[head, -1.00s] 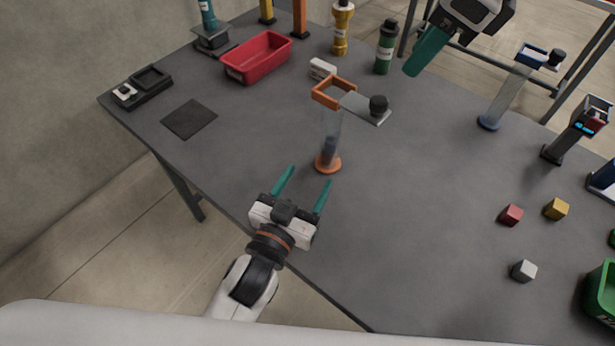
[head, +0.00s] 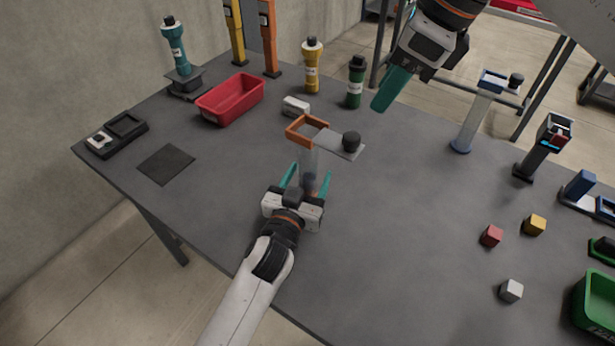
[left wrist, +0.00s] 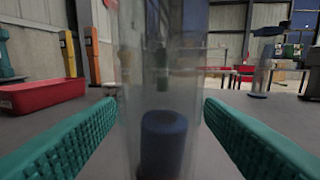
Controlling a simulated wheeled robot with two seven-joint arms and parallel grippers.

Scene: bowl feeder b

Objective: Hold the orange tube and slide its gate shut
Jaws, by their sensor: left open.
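The orange tube is a clear upright tube (head: 309,160) with an orange square collar (head: 304,129) on top. In the left wrist view the tube (left wrist: 165,60) stands between the fingers, with gaps at both sides and a dark blue piece (left wrist: 164,140) inside. My right gripper (head: 392,88) hangs above the table to the right of the gate; only one teal finger shows clearly.
A red bin (head: 230,100), a white box (head: 296,105), a yellow bottle (head: 312,68) and a green bottle (head: 355,84) stand behind. A blue-topped tube (head: 472,115) stands at right. Small cubes (head: 491,236) and a green bin (head: 598,305) are at front right. The table centre is clear.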

